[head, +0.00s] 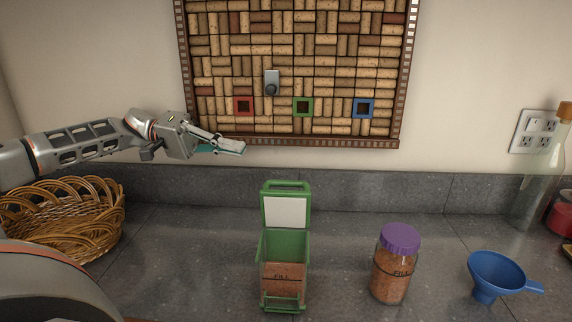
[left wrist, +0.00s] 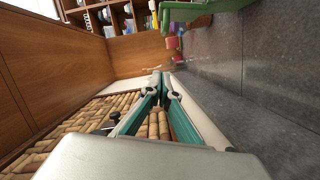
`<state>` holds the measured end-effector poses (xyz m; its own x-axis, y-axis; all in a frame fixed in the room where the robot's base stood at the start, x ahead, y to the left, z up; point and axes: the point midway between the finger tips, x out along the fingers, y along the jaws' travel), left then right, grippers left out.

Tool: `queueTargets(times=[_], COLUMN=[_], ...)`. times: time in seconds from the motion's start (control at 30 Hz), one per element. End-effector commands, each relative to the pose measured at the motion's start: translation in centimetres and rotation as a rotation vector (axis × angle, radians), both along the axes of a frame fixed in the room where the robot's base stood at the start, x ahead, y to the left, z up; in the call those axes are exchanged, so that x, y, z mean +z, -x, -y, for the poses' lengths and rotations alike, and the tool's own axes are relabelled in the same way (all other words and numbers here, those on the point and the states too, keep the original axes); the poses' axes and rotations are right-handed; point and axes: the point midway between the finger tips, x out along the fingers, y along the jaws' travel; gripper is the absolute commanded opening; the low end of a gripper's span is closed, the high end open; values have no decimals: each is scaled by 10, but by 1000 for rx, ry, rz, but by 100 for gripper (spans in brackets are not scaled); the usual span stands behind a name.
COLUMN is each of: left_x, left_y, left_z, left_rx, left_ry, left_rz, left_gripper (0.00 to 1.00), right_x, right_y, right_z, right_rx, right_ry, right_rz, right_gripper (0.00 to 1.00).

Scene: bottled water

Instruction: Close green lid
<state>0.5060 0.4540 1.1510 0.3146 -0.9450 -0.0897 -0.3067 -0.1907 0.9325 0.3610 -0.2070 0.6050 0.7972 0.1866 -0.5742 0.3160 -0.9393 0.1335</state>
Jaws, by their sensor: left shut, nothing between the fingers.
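A green container (head: 285,250) stands upright on the counter with its green lid (head: 286,208) swung up and open at the back. The lid has a white panel inside. The container holds a brown granular filling up to about a line marked FILL. My left gripper (head: 242,149) is shut and empty, in the air to the upper left of the lid and apart from it. In the left wrist view the closed teal fingers (left wrist: 160,76) show, and a green part (left wrist: 205,12) is at the top edge, probably the lid or container. My right gripper is in neither view.
A purple-capped jar (head: 391,269) and a blue funnel (head: 496,276) stand right of the container. A wicker basket (head: 62,220) is at the left. A cork board (head: 296,70) hangs on the wall behind. A glass bottle (head: 541,170) stands far right.

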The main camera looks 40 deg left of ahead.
Motion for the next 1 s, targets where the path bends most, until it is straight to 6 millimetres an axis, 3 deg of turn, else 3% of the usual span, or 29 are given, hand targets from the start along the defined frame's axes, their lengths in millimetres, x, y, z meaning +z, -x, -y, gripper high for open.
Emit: queueTargets(times=[0.33, 0.67, 1.0], left_x=[-3, -7, -15], left_y=[-16, -30, -16], left_z=[50, 94, 101], left_rx=[-5, -3, 0], left_ry=[6, 4, -2], left_rz=[7, 5, -2], left_gripper=[0, 0, 0], right_x=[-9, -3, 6], right_y=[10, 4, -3], right_z=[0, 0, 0], right_rx=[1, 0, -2], right_ry=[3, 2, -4], right_rz=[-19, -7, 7], right_gripper=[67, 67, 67])
